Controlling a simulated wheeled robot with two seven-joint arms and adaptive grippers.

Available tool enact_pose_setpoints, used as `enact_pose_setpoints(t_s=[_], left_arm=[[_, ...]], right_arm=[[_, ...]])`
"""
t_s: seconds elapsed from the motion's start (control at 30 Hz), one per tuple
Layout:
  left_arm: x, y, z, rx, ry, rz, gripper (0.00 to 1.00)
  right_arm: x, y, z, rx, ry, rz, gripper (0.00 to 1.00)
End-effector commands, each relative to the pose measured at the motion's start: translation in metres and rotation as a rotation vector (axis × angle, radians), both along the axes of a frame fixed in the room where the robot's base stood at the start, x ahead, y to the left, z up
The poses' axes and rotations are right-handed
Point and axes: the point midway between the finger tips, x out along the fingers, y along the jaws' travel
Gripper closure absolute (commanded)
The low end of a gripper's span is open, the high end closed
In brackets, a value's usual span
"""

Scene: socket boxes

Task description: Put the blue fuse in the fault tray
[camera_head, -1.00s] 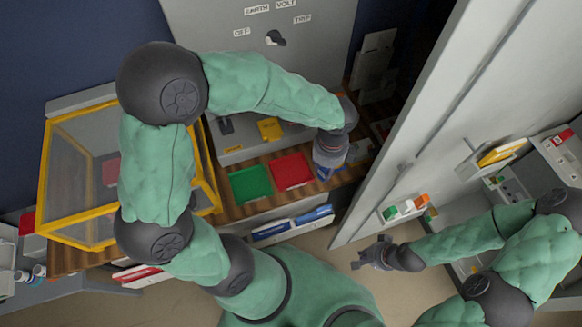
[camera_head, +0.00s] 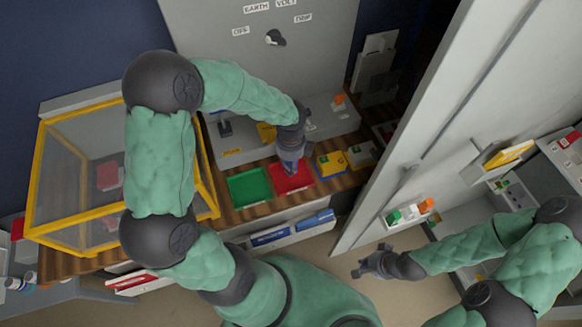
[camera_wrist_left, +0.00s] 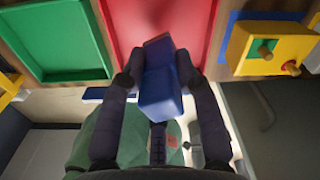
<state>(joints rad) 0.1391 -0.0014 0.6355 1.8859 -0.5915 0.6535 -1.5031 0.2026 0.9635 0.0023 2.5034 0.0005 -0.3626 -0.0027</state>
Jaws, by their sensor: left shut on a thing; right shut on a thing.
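My left gripper (camera_head: 290,158) is shut on the blue fuse (camera_wrist_left: 160,85), a blue block between its fingers in the left wrist view. It holds the fuse over the red tray (camera_head: 283,183), which I take as the fault tray; no label on it is readable. The red tray also fills the top middle of the left wrist view (camera_wrist_left: 195,25). I cannot tell whether the fuse touches the tray floor. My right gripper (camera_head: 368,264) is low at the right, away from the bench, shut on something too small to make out.
A green tray (camera_head: 249,187) sits left of the red one. A yellow and blue socket box (camera_head: 331,164) stands just right of it. A yellow-framed clear case (camera_head: 117,240) is at the left. A grey panel with a knob (camera_head: 275,38) rises behind. A tall pale door (camera_head: 440,110) stands right.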

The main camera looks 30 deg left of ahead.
Motion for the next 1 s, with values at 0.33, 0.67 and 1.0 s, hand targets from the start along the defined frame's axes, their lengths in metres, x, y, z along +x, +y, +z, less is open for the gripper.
enact_pose_setpoints(t_s=[0.33,0.67,1.0], left_arm=[[0.000,-0.001,-0.026,-0.001,0.001,-0.001,0.96],[-0.001,-0.001,-0.029,0.000,0.002,-0.001,0.44],[-0.001,-0.002,-0.028,0.000,0.002,-0.001,0.44]], right_arm=[[0.000,0.000,-0.011,0.000,0.000,0.000,1.00],[0.000,0.000,-0.013,0.000,0.000,0.000,1.00],[0.000,0.000,-0.012,0.000,0.000,0.000,1.00]])
